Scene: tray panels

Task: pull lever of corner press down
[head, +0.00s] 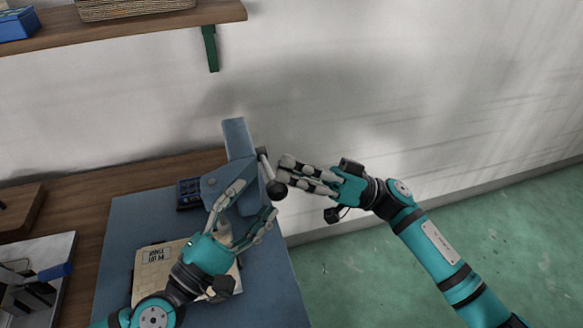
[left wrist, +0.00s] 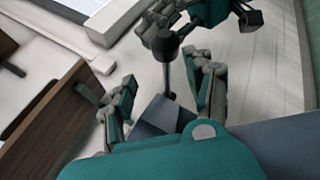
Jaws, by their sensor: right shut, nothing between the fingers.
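The corner press (head: 238,145) is a blue-grey block standing at the back of the blue work surface. Its lever (head: 264,166) has a black ball knob (head: 277,190) at its lower right. In the left wrist view the lever rod (left wrist: 165,75) rises to the same knob (left wrist: 165,45). My right gripper (head: 287,170) is shut and empty, its fingertips close to the knob; I cannot tell whether they touch. My left gripper (head: 254,199) is open, its fingers apart in front of the press. In the left wrist view its fingers (left wrist: 168,82) stand either side of the lever.
A tan panel with printing (head: 150,258) lies on the blue surface (head: 270,290), partly hidden by my left arm. A dark blue tray (head: 188,193) sits left of the press. A metal tray (head: 62,250) stands at left. A wooden shelf (head: 160,23) hangs above.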

